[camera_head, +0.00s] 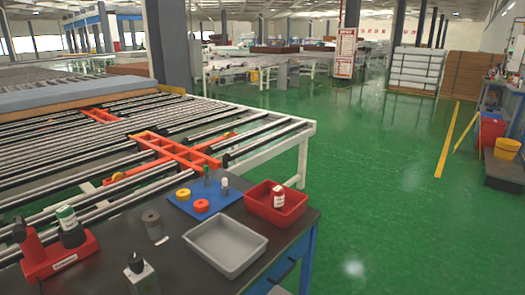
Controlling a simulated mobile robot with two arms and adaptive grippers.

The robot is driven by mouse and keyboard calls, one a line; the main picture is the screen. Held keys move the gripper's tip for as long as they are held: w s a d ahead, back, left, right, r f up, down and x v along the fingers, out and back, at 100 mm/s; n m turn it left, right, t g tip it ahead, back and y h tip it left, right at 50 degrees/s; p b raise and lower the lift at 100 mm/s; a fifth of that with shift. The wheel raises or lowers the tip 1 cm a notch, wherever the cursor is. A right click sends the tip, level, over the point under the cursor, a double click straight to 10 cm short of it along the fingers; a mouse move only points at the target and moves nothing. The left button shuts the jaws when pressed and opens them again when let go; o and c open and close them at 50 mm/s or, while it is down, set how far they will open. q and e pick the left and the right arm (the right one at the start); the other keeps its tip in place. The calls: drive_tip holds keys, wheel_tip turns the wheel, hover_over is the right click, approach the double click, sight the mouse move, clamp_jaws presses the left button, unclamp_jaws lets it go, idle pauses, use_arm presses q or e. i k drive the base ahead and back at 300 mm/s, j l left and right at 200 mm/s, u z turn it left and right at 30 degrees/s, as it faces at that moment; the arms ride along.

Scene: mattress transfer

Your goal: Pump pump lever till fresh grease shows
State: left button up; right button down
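A red device (62,262) stands at the left front of the dark bench (200,275). A red upright part with a dark end (27,240), possibly the pump lever, leans up from its left side. A green and white cartridge or bottle (66,219) sits on a dark round holder (73,236) at its top. I cannot make out any grease. A light grey block with a black knob (141,275) stands at the front edge of the picture. Neither of my grippers shows.
A grey-brown cylinder (152,226) stands on the bench. A blue mat (222,202) bears a yellow ring (183,194), an orange ring (201,205) and small upright items. A roller conveyor (262,130) stands behind.

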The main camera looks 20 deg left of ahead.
sight(19, 235)
drive_tip(key=u, duration=2.2)
